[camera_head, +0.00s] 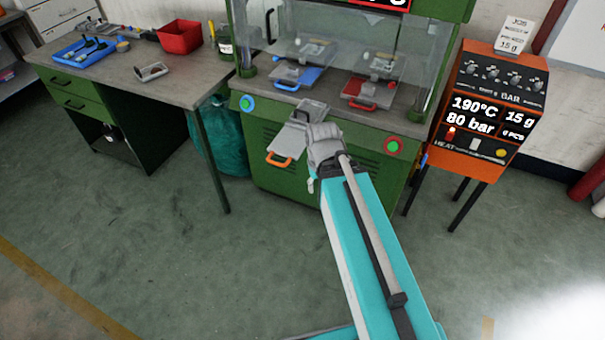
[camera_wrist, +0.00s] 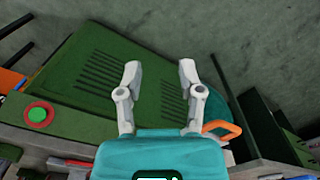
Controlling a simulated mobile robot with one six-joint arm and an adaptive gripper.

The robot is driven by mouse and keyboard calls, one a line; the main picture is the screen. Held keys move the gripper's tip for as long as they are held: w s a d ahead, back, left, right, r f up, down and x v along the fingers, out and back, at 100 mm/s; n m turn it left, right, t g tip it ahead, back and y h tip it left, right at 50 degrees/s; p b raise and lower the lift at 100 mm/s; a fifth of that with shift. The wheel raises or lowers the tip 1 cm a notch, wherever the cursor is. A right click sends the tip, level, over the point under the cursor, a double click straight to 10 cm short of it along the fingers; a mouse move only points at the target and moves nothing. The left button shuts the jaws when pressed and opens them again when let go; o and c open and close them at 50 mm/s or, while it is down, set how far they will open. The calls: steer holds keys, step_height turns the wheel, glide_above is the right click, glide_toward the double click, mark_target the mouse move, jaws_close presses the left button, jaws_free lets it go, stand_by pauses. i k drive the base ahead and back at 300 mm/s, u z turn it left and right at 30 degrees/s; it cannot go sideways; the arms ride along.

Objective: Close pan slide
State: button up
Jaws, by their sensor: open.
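The pan slide (camera_head: 288,142) is a grey plate with an orange handle (camera_head: 279,161). It sticks out from the front of the green machine (camera_head: 268,180), below the counter's front edge. The orange handle also shows in the wrist view (camera_wrist: 224,130), right of my right finger's base and outside the fingers. My gripper (camera_wrist: 160,72) is open with nothing between its fingers. The vented green front panel lies behind it in that view. In the head view my wrist and arm are just right of the slide, and the fingers are mostly hidden.
A blue-handled tray (camera_head: 297,78) and a red-handled tray (camera_head: 370,92) sit in the machine. A green button (camera_head: 393,147) is on its front right. An orange control box (camera_head: 486,110) stands at right, a workbench (camera_head: 190,85) at left. The floor in front is clear.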

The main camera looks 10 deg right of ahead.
mark_target(290, 142)
steer(key=z, duration=0.45)
steer(key=k, duration=0.95)
steer(key=u, duration=0.45)
